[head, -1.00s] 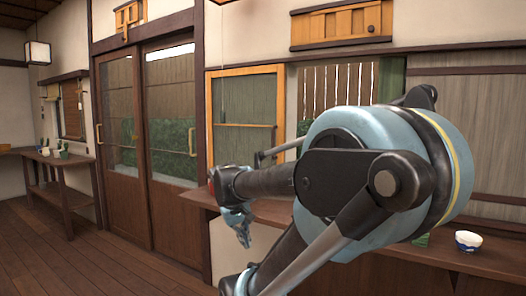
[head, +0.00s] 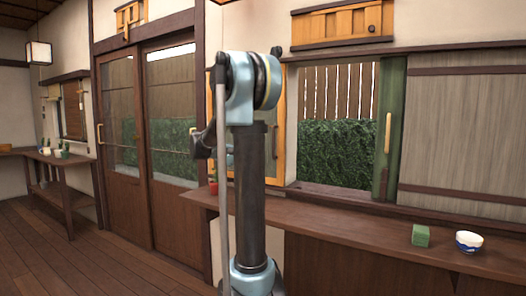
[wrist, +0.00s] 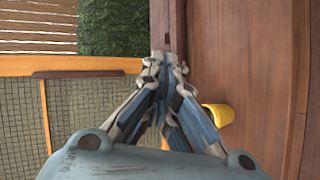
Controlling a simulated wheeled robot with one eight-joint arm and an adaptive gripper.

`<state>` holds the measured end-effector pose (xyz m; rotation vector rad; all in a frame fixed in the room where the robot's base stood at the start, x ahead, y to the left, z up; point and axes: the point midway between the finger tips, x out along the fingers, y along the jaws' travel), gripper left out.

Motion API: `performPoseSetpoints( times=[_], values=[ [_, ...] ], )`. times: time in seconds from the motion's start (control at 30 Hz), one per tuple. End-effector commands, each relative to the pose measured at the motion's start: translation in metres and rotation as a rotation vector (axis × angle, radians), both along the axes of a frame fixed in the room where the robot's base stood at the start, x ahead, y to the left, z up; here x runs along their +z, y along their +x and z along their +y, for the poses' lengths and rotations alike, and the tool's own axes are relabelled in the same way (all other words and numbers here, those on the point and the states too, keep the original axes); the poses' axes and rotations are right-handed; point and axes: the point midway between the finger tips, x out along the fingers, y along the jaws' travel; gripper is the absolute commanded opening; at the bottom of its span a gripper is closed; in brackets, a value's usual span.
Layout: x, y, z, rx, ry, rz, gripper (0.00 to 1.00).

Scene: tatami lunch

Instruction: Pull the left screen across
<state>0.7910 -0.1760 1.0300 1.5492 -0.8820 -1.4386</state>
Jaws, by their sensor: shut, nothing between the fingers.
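The left screen is a light orange-wood frame (head: 280,135) at the left side of the window opening. My upright arm hides most of it in the head view. The wrist view shows its orange rail and dark mesh (wrist: 95,100), with a dark bar along the rail. My gripper (wrist: 166,68) is shut and empty in the wrist view. Its fingertips point at a brown wooden strip (wrist: 168,30) between the opening and the counter, to the right of the screen's mesh. I cannot tell whether they touch it. The head view does not show the fingers clearly.
The opening shows a hedge (head: 335,150) and slats. A grey right screen (head: 455,125) has a green edge and pale handle. The counter (head: 370,225) bears a green block (head: 420,236) and a bowl (head: 469,241). A yellow object (wrist: 220,115) is beside my fingers.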

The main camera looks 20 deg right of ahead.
Motion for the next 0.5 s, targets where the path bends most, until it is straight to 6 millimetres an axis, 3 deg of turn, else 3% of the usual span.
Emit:
performPoseSetpoints(
  times=[0.03, 0.3, 0.5],
  values=[
    [0.006, 0.018, -0.001, -0.003, -0.041, -0.001, 0.0],
    [0.033, 0.098, 0.002, -0.02, -0.264, -0.016, 0.0],
    [0.042, 0.135, 0.007, -0.031, -0.38, -0.027, 0.0]
  ],
)
